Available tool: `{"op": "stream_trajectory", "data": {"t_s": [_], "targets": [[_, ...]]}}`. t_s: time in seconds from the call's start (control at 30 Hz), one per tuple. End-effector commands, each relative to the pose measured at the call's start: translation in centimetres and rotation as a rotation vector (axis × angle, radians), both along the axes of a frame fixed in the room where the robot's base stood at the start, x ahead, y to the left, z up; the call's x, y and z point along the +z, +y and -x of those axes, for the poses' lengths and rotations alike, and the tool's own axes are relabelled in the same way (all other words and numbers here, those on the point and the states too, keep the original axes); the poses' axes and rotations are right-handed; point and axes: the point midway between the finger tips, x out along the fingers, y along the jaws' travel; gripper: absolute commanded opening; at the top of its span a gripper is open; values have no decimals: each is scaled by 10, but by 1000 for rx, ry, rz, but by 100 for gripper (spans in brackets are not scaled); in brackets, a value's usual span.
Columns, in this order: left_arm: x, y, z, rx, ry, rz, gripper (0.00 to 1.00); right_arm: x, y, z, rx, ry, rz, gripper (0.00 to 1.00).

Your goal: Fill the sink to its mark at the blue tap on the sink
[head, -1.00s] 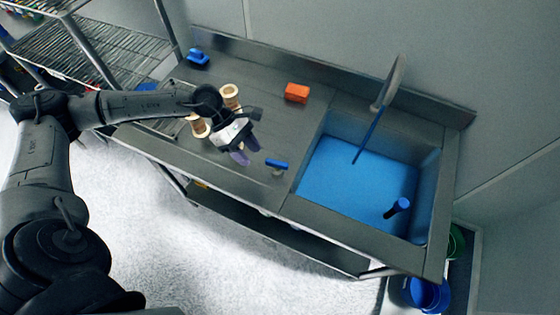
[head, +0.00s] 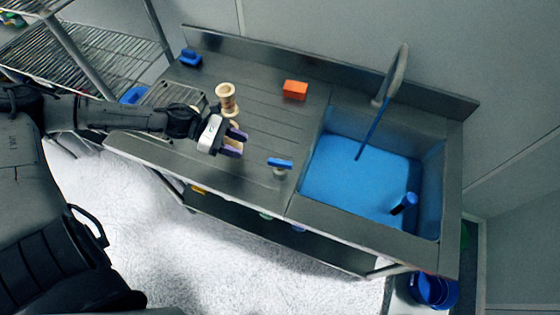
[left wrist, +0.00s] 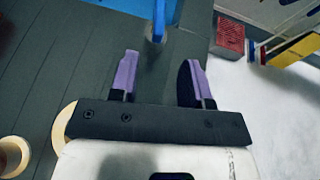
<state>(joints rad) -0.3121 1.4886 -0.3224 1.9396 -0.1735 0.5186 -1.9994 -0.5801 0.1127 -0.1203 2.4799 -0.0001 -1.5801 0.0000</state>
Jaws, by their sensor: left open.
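The sink (head: 432,190) on the right of the steel counter holds blue water (head: 350,180). A thin blue stream (head: 368,135) runs from the curved spout (head: 392,75) into it. I cannot make out the fill mark. The blue tap (head: 280,163) is a small bar handle on a short stem, on the counter left of the basin. My left gripper (head: 238,144) is open and empty, left of the tap and apart from it, pointing towards it. In the left wrist view the blue tap (left wrist: 158,20) shows ahead, between the purple fingers (left wrist: 160,75). My right gripper is out of view.
A blue upright piece (head: 404,203) stands in the water. Pale spools (head: 227,98) stand close behind my left gripper. An orange block (head: 295,90) and a blue item (head: 190,57) lie farther back. A blue bucket (head: 433,290) is at lower right.

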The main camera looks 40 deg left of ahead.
Motion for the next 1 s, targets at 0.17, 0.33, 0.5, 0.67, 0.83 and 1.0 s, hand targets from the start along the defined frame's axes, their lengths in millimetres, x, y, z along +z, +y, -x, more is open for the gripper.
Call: {"op": "stream_trajectory", "data": {"t_s": [0.17,0.33,0.5,0.67,0.83,1.0], "targets": [[-10,-13,-8,-2,-7,2,44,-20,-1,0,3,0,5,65],[-12,-25,-16,1,-6,2,44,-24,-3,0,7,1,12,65],[-18,-38,-23,-2,-6,3,44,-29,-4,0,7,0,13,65],[-23,-51,-31,0,-5,4,44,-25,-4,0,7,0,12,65],[-29,-66,-41,0,-5,4,44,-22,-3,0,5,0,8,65],[-37,-82,-50,-2,-4,2,44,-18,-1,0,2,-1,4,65]]}}
